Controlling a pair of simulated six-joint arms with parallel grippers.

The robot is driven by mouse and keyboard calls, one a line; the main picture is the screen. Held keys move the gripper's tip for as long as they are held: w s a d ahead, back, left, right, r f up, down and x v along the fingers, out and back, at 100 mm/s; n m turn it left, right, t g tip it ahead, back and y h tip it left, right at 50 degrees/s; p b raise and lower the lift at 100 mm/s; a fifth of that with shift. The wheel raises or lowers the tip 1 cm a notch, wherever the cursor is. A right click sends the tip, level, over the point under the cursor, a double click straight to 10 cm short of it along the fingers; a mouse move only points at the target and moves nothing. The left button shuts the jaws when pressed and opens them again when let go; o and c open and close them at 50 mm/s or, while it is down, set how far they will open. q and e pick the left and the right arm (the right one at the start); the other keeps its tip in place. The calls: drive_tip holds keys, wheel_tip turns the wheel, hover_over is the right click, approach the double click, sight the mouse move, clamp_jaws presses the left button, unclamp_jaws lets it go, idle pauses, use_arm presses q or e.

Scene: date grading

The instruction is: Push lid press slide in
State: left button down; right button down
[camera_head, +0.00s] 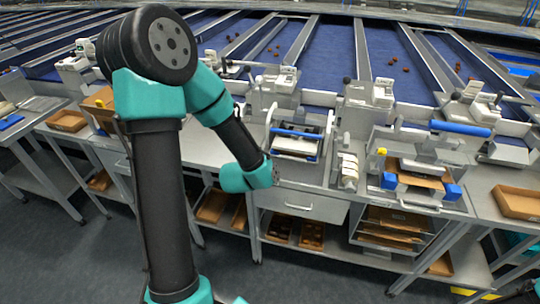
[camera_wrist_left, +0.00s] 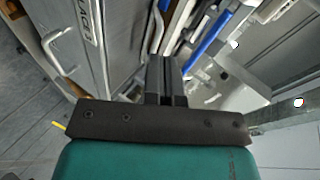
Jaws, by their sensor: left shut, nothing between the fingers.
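My left gripper (camera_wrist_left: 166,65) is shut and empty, its dark fingers together in the left wrist view. In the head view my left arm comes down to the bench's front edge, where I cannot make out the fingers clearly. Beside its wrist, to the right, stands a white press-like unit (camera_head: 296,144) with a dark top bar and a blue strip. Farther right is a press station (camera_head: 425,150) with a blue roller handle (camera_head: 460,128); a slide with blue corner blocks (camera_head: 452,192) and a front handle (camera_head: 420,207) holds a cardboard box. I cannot tell which is the lid press. My right gripper is out of view.
A grey drawer (camera_head: 300,203) sits under the bench; its handle (camera_wrist_left: 56,46) shows in the left wrist view. Cardboard trays lie on the shelf below and at the right bench (camera_head: 520,201). Blue conveyor lanes (camera_head: 390,55) with scattered dates run behind. The floor in front is clear.

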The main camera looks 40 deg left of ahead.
use_arm(q)
drive_tip(key=shift+s+f+g+y, duration=0.2)
drive_tip(key=shift+s+y, duration=0.25)
drive_tip(key=shift+s, duration=0.1)
drive_tip(key=shift+s+f+g+y, duration=0.2)
drive_tip(key=shift+s+y, duration=0.25)
drive_tip(key=shift+s, duration=0.1)
drive_tip(key=shift+w, duration=0.1)
approach(272, 153)
drive_tip(key=f, duration=0.1)
drive_tip(key=w+f, duration=0.1)
drive_tip(key=f, duration=0.1)
drive_tip(key=shift+w+a+f, duration=0.2)
drive_tip(key=shift+a, duration=0.15)
drive_tip(key=w, duration=0.1)
drive_tip(key=w+a, duration=0.1)
drive_tip(key=w, duration=0.1)
drive_tip(key=shift+w+a+f, duration=0.1)
drive_tip(key=shift+w+a, duration=0.2)
drive_tip(key=shift+w, duration=0.35)
